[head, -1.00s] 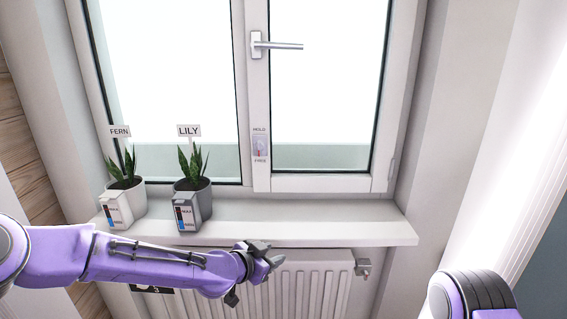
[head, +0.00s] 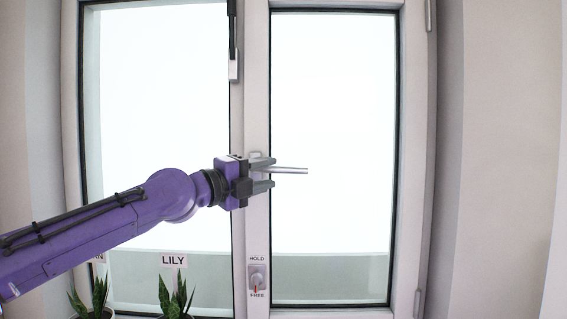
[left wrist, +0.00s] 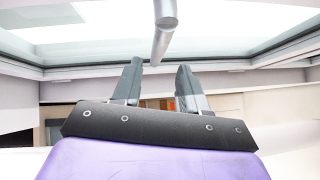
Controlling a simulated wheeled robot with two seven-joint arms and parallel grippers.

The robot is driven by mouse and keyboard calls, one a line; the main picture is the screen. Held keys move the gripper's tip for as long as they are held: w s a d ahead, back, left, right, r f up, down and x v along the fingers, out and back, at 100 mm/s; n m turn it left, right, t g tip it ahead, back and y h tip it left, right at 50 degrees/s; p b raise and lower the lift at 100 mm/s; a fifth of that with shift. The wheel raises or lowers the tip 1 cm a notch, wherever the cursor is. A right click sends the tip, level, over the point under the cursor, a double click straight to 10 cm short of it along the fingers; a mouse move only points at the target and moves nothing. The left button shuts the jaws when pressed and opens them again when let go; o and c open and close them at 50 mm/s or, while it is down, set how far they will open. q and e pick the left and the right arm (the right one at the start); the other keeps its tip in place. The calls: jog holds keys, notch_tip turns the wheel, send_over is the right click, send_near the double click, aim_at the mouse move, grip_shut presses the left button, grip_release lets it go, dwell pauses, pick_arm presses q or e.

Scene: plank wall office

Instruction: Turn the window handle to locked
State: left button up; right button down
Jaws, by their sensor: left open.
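The window handle (head: 291,170) is a grey metal lever on the window's middle frame. It lies level, pointing right. My left gripper (head: 270,174) is at the handle's base end, with its fingers pointing right, one above the other. It is open, and the lever shows in the gap between the fingers in the head view. In the left wrist view, the handle (left wrist: 164,32) comes down from the top and ends about between the tips of the open gripper (left wrist: 158,68). Contact cannot be told. The handle's mount is partly hidden. My right gripper is out of view.
A small catch (head: 257,277) marked HOLD and FREE sits low on the middle frame. Two potted plants stand at the lower left, one labelled LILY (head: 174,261). A dark rod with a grey block (head: 233,68) is above. The right pane's front is clear.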

aim_at(282, 171)
pick_arm(q)
jog(key=p+x, duration=0.2)
jog(key=x, duration=0.4)
jog(key=shift+w+d+f+p, duration=0.1)
jog(key=shift+w+d+p, duration=0.05)
jog(key=shift+w+p, duration=0.2)
jog(key=shift+s, duration=0.15)
grip_shut()
